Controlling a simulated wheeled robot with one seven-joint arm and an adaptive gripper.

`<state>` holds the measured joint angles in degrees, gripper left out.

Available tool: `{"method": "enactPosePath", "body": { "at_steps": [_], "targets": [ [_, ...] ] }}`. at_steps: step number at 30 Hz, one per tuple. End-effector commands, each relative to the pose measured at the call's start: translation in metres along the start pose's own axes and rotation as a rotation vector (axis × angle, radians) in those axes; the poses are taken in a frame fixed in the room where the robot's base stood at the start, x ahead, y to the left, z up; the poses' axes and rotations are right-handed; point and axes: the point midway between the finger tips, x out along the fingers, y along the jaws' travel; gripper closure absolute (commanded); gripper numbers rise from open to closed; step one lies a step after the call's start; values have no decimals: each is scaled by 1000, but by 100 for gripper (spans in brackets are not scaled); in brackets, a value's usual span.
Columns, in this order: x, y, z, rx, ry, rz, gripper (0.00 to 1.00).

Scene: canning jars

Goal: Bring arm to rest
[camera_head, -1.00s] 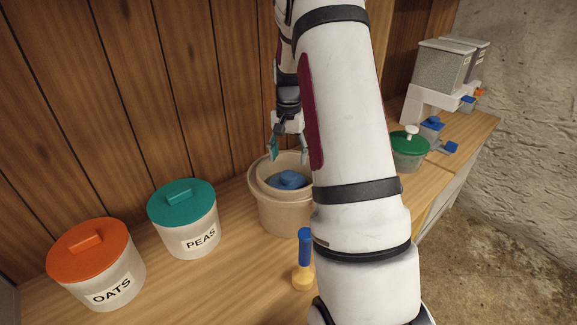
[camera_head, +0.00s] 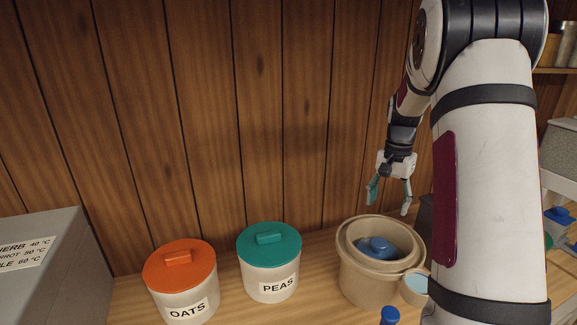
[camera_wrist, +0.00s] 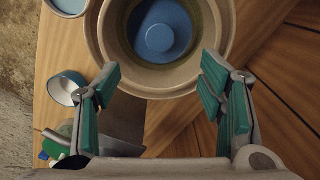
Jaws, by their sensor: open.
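My arm (camera_head: 487,150) rises at the right of the head view and bends over at the top. My gripper (camera_head: 388,203) hangs from it, pointing down, open and empty. It is above the back of a beige bucket (camera_head: 368,288) that has a blue lid or knobbed piece (camera_head: 377,248) inside. In the wrist view the green-padded fingers (camera_wrist: 162,90) are spread wide at the near side of the bucket rim (camera_wrist: 150,92), with the round blue piece (camera_wrist: 160,30) beyond them. Nothing is between the fingers.
Jars labelled OATS (camera_head: 182,285) and PEAS (camera_head: 269,265) stand left of the bucket. A grey box (camera_head: 50,260) with a temperature label is at far left. A blue-topped tool (camera_head: 389,316) and a small round container (camera_head: 415,288) are near the bucket. The wooden wall is behind.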

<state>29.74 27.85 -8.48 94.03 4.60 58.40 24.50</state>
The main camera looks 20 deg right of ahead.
Motion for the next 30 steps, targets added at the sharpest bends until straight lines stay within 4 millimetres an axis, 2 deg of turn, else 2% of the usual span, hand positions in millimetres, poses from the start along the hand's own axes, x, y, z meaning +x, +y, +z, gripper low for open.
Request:
{"method": "enactPosePath", "body": {
  "at_steps": [4, 8, 11, 18, 24, 30],
  "targets": [
    [-1, -1, 1, -3, 1, -1, 37],
    [-21, -10, 20, -56, 20, -21, 37],
    [-48, -20, 51, -139, 50, -48, 37],
    [-108, -29, 146, -387, 133, -119, 37],
    [-138, -18, 224, -598, 209, -169, 37],
    [-150, 6, 295, -806, 294, -216, 37]
  ]
}}
